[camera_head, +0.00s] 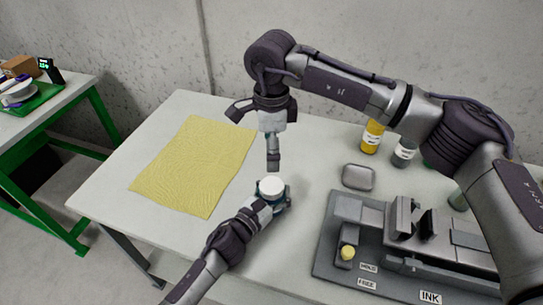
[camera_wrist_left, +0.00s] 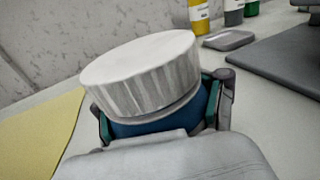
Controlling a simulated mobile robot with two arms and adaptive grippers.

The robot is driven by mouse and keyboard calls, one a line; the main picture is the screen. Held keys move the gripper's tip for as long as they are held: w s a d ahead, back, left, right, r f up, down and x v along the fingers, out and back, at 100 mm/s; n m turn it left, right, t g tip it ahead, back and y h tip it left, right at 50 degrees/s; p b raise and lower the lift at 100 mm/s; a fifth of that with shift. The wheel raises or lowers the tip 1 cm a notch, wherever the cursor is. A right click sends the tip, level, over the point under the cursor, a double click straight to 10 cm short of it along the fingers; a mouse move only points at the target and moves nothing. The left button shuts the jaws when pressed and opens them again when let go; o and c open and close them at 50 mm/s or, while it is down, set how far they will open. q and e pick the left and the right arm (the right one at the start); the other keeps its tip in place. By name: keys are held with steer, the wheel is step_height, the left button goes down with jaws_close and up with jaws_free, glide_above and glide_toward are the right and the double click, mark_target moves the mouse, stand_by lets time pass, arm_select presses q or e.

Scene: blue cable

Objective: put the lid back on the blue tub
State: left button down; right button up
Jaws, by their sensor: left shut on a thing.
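The blue tub (camera_wrist_left: 160,122) is held upright in my left gripper (camera_head: 272,196), whose fingers are around its sides. A white ribbed lid (camera_wrist_left: 143,75) sits on top of the tub, with a thin pale band between the lid's ribbed side and the blue wall. I cannot tell whether it is fully seated. The lid also shows in the head view as a white disc (camera_head: 271,186). My right gripper (camera_head: 273,166) points down just behind the lid in the head view. It appears empty, and its finger opening is hard to make out.
A yellow cloth (camera_head: 196,165) lies on the table's left. A grey dish (camera_head: 358,177), a yellow bottle (camera_head: 372,136) and a grey bottle (camera_head: 404,152) stand at the back right. A grey fixture (camera_head: 345,235) with labels fills the front right. A green bench (camera_head: 50,105) stands far left.

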arm_select(q)
jaws_free()
steer(key=shift+s, duration=0.1)
stand_by(0.3)
steer(key=v, duration=1.1)
steer(key=shift+s+a, duration=0.25)
steer(key=shift+s, duration=0.05)
steer(key=shift+s, duration=0.1)
